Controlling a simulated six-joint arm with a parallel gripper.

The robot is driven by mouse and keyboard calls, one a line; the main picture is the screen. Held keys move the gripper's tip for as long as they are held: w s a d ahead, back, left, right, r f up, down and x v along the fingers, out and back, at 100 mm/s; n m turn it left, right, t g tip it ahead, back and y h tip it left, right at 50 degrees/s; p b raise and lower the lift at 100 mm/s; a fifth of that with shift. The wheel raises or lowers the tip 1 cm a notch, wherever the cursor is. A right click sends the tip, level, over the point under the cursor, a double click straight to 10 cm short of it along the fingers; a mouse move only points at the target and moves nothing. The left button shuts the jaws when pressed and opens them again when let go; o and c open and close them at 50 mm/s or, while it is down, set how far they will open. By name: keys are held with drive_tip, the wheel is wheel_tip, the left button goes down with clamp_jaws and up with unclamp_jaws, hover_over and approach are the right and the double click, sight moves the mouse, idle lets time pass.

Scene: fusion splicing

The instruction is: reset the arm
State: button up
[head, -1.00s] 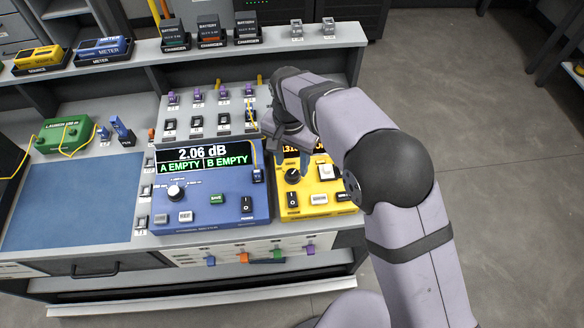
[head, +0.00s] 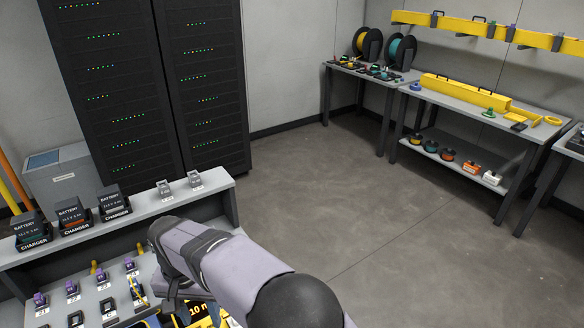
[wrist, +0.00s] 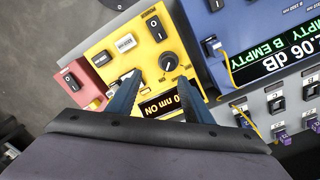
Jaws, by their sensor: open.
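My arm (head: 215,255) reaches in from the bottom of the head view, over the right end of the workbench. The jaws are not clear there. In the wrist view my gripper (wrist: 157,80) is open, with its two blue fingers apart and nothing between them. It is above the yellow unit (wrist: 130,58), which has a black knob (wrist: 168,61), switches and an orange display reading "nm ON". I cannot tell whether the fingers touch the unit. Only a corner of the yellow unit (head: 203,322) shows in the head view.
A blue meter (wrist: 225,50) with a yellow cable is beside the yellow unit, and a red unit (wrist: 82,82) on its other side. Battery chargers (head: 73,215) stand on the bench shelf (head: 150,212). Server racks (head: 205,90) and a far table (head: 480,105) stand beyond open floor (head: 340,190).

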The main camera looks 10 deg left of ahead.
drive_tip(key=w+d+r, duration=0.1)
drive_tip(key=w+d, duration=0.2)
drive_tip(key=d, duration=0.8)
drive_tip(key=w+d+r, duration=0.1)
drive_tip(key=w+d, duration=0.3)
drive_tip(key=d, duration=0.7)
drive_tip(key=s+d+f, duration=0.1)
drive_tip(key=s+d, duration=0.5)
drive_tip(key=d, duration=0.4)
drive_tip(key=s+d+f+m, duration=0.1)
drive_tip(key=s+d+f, duration=0.1)
drive_tip(key=s+d, duration=0.4)
drive_tip(key=d, duration=0.5)
drive_tip(key=shift+s+f+m, duration=0.15)
drive_tip(key=shift+s+m, duration=0.05)
drive_tip(key=shift+m, duration=0.1)
drive_tip(key=shift+c, duration=0.3)
